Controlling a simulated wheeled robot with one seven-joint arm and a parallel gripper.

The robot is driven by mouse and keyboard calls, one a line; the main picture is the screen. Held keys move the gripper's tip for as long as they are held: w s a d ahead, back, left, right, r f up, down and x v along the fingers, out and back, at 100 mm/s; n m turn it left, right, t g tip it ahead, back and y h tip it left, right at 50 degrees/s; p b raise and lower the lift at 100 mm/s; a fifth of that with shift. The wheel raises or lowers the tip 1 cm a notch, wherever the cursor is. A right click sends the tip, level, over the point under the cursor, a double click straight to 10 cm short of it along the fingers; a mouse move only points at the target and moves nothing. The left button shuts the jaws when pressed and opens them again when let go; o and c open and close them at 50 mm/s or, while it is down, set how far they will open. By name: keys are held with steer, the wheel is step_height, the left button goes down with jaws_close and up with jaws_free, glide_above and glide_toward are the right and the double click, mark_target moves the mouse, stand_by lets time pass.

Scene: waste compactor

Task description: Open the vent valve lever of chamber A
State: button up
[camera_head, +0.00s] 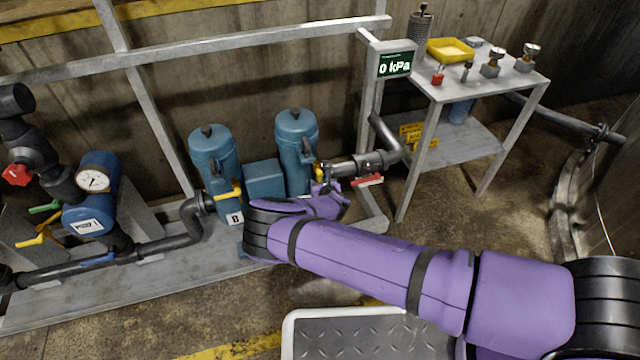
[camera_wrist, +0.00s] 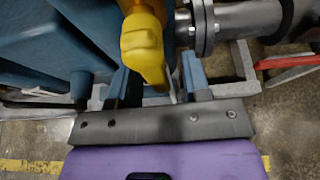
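Two blue cylindrical chambers stand side by side in the head view. The left chamber (camera_head: 212,160) has a plate that looks like "B" and a yellow lever (camera_head: 229,193). The right chamber (camera_head: 298,145) has a yellow lever (camera_head: 320,171) by the pipe on its right side; no "A" label is visible. My gripper (camera_head: 332,192) is just below this lever. In the wrist view the yellow lever (camera_wrist: 146,45) hangs downward, its lower end between the two fingers of my gripper (camera_wrist: 155,85). The fingers are apart; contact with the lever cannot be told.
A grey flanged pipe (camera_head: 365,163) with a red handle (camera_head: 368,180) lies right of the lever. A display (camera_head: 395,65) reads 0 kPa. A metal table (camera_head: 480,90) stands at the right. Pipes with a gauge (camera_head: 95,178) and coloured levers stand at the left.

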steer(key=v, duration=1)
steer(key=shift+s+r, duration=0.2)
steer(key=shift+s, duration=0.15)
